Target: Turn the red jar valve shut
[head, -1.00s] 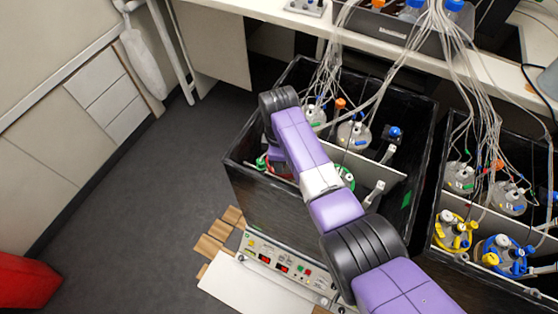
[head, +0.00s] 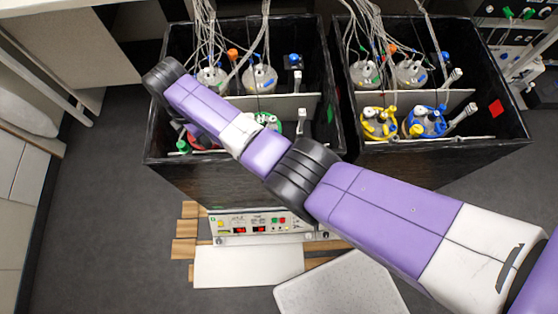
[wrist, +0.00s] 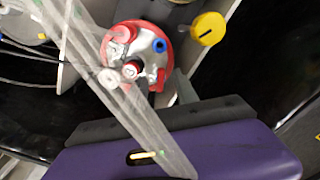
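The red jar (wrist: 137,58) shows from above in the wrist view: a metallic lid with a red ring, red-ringed ports and a blue port. In the head view only bits of its red rim (head: 199,143) show beside my arm, in the front of the left black box. Pale see-through tubing crosses the jar's left side in the wrist view. My arm hides the gripper in the head view.
A yellow knob (wrist: 208,28) with a dark mark stands right of the red jar. A green jar (head: 268,121) sits right of my arm in the left box (head: 155,110). The right box (head: 440,152) holds yellow (head: 379,123) and blue (head: 426,122) jars. Tubes hang over both boxes.

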